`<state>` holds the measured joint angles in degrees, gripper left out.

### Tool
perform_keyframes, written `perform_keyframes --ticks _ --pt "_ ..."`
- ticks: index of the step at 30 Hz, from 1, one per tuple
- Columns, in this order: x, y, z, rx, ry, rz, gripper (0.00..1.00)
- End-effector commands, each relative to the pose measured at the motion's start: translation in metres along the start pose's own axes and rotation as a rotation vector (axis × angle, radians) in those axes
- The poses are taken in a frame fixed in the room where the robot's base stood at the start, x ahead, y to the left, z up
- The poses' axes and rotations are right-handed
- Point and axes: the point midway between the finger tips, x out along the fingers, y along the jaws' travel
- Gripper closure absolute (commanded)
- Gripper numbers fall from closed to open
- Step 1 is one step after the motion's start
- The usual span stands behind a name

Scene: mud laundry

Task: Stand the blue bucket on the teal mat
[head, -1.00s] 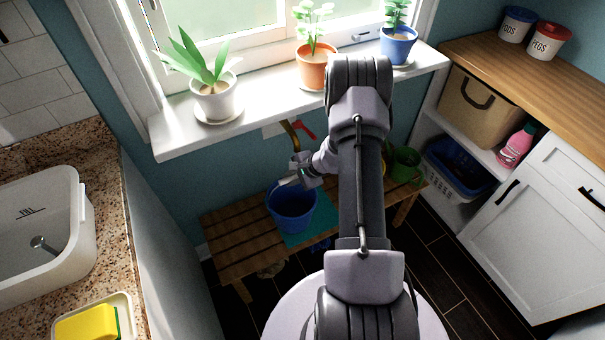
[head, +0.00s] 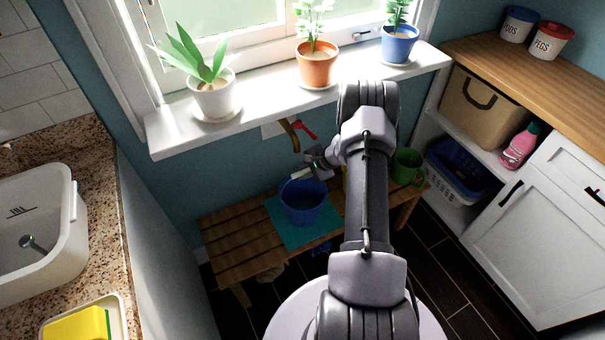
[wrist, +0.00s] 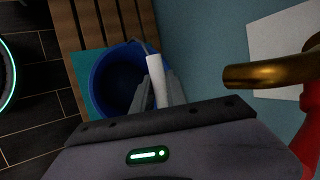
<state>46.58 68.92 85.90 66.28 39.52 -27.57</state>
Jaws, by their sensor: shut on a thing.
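The blue bucket (head: 304,212) is upright over the teal mat (head: 283,234) on the slatted wooden bench. Mat shows to its left, front and right in the head view. I cannot tell whether its base touches the mat or hangs just above it. My gripper (head: 308,172) is above the bucket's rim, shut on the white grip of its handle (wrist: 157,78). In the wrist view the bucket (wrist: 112,82) hangs below the fingers, with a strip of teal mat (wrist: 84,66) beside it. The bucket's base is hidden in the wrist view.
A brass tap (wrist: 250,77) with a red lever sticks out of the wall close to my gripper. A green pot (head: 407,166) stands at the bench's right end. The bench's left slats (head: 232,246) are bare. Potted plants line the windowsill (head: 250,122) above.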

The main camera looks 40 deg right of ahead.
Motion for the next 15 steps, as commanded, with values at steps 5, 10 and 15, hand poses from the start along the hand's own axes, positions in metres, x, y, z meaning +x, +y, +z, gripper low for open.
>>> perform_keyframes --ticks 5,10,15 --pt "0.0008 0.0005 -0.0001 0.000 0.000 0.000 0.61" --pt "0.0007 0.0004 -0.0001 0.000 0.000 0.000 0.60" --pt "-0.0029 -0.0014 0.0008 0.001 0.000 0.000 0.60"
